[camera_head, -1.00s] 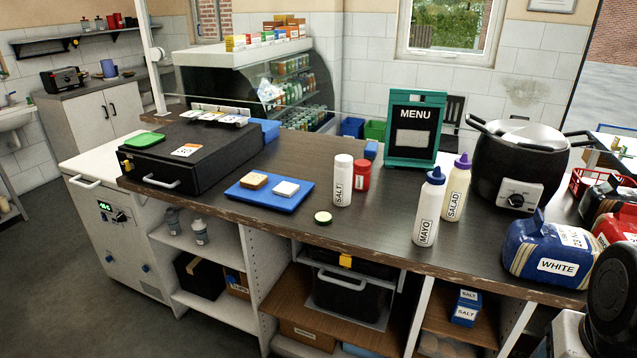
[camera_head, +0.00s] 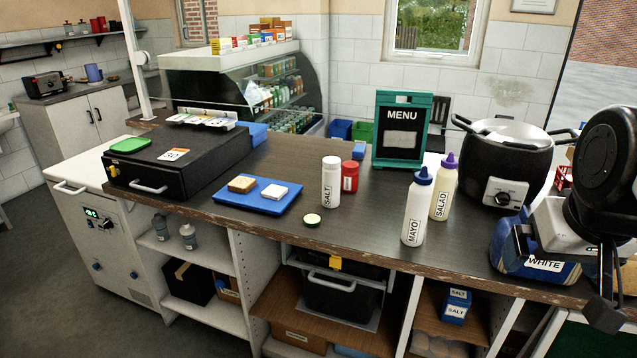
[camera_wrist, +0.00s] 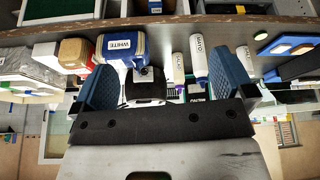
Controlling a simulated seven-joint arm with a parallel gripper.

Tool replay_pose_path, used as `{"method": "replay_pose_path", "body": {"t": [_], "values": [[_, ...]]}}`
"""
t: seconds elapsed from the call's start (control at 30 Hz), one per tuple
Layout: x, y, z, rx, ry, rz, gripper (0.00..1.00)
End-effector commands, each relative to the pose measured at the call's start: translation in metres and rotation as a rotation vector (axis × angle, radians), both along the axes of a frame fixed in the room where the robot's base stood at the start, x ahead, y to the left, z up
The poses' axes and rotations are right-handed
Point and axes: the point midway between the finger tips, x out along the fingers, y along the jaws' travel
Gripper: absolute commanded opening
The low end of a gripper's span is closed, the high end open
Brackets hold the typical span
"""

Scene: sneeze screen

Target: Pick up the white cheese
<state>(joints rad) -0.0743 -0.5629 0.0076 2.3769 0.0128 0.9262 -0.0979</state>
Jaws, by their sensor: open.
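The white cheese (camera_head: 274,192) is a small pale square slab. It lies flat on a blue tray (camera_head: 247,204) on the counter, just right of a tan bread-like slice (camera_head: 242,184). My gripper (camera_head: 604,295) is at the far right in the head view, in front of the bag labelled WHITE and well away from the tray. In the wrist view my gripper (camera_wrist: 166,85) is open, with its two blue fingers wide apart and nothing between them. That view is upside down, and the tray's slices show small at its right edge.
A salt shaker (camera_head: 331,182), a red jar (camera_head: 350,177), a mayo bottle (camera_head: 417,208) and a salad bottle (camera_head: 444,187) stand between my gripper and the tray. A small round lidded item (camera_head: 312,219) lies near the front edge. A black pot (camera_head: 508,165) stands behind.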

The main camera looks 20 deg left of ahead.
Motion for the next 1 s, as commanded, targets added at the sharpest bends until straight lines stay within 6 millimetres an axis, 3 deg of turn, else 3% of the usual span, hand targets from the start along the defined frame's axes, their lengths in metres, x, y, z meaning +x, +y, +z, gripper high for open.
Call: {"method": "replay_pose_path", "body": {"t": [0.2, 0.4, 0.67, 1.0], "values": [[0.051, 0.027, 0.031, -0.015, -0.007, 0.108, 1.0], [0.095, 0.052, 0.046, -0.029, 0.001, 0.198, 1.0], [0.149, 0.09, 0.055, -0.046, 0.021, 0.309, 1.0], [0.218, 0.146, 0.052, -0.067, 0.051, 0.451, 1.0]]}}
